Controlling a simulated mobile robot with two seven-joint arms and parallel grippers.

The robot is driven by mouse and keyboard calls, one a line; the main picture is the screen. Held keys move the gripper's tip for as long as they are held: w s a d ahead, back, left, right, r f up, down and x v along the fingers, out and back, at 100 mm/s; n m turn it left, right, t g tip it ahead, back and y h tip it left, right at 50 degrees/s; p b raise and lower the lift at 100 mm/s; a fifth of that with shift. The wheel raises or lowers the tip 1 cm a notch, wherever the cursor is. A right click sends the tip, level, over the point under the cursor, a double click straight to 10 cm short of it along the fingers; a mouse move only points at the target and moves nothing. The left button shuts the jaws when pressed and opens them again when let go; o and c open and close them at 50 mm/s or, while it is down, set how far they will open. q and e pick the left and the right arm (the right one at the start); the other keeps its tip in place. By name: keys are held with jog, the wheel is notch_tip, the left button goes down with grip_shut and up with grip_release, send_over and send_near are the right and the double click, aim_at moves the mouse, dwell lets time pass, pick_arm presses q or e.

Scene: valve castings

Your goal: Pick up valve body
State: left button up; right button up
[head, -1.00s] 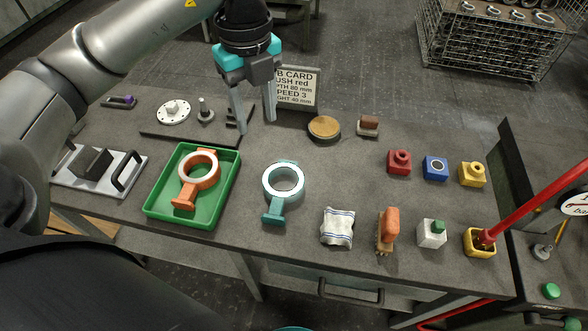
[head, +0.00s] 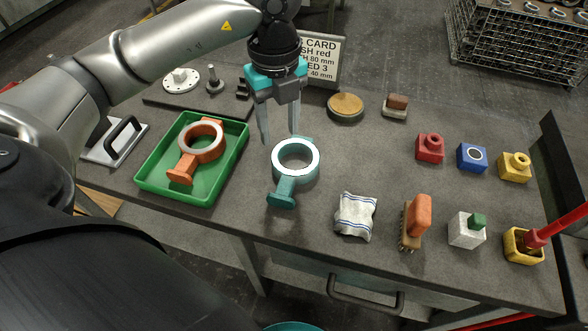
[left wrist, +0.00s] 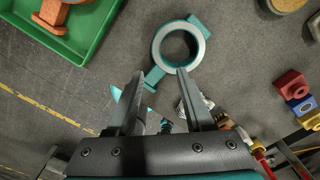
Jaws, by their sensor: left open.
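A teal valve body (head: 295,162), a ring with a pale machined face and a short foot, lies on the grey bench. It also shows in the left wrist view (left wrist: 157,50). A similar orange valve body (head: 201,143) lies in a green tray (head: 150,190) to its left. My left gripper (head: 280,138) is open and empty, pointing down just behind the teal ring. In the left wrist view its fingertips (left wrist: 160,75) are apart, with the teal ring beyond them. I see no contact. My right gripper is not in view.
A card stand (head: 322,58) stands behind the left gripper. A cloth (head: 355,215), a brush (head: 414,222) and a white block (head: 466,230) lie to the right. Red (head: 430,148), blue (head: 472,156) and yellow (head: 515,166) blocks stand further right.

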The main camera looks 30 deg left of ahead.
pick_arm(q)
jog(key=b, duration=0.1)
send_over(280, 167)
jog(key=f, duration=0.4)
jog(key=shift+w+a+f, duration=0.15)
jog(key=shift+w+f, duration=0.1)
jog(key=shift+f, duration=0.05)
jog(key=shift+s+f+b, duration=0.15)
jog(key=shift+f+b, duration=0.2)
jog(key=shift+f, duration=0.6)
jog(key=shift+s+f+b, duration=0.15)
jog(key=shift+f+b, duration=0.2)
jog(key=shift+f, duration=0.55)
jog(key=shift+d+f, duration=0.2)
jog(key=shift+f, duration=0.75)
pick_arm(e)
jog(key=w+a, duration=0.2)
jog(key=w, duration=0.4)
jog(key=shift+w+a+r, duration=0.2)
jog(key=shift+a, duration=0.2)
pick_arm(q)
jog(key=shift+c, duration=0.3)
grip_shut()
jog(key=shift+w+r, duration=0.1)
jog(key=shift+r, duration=0.05)
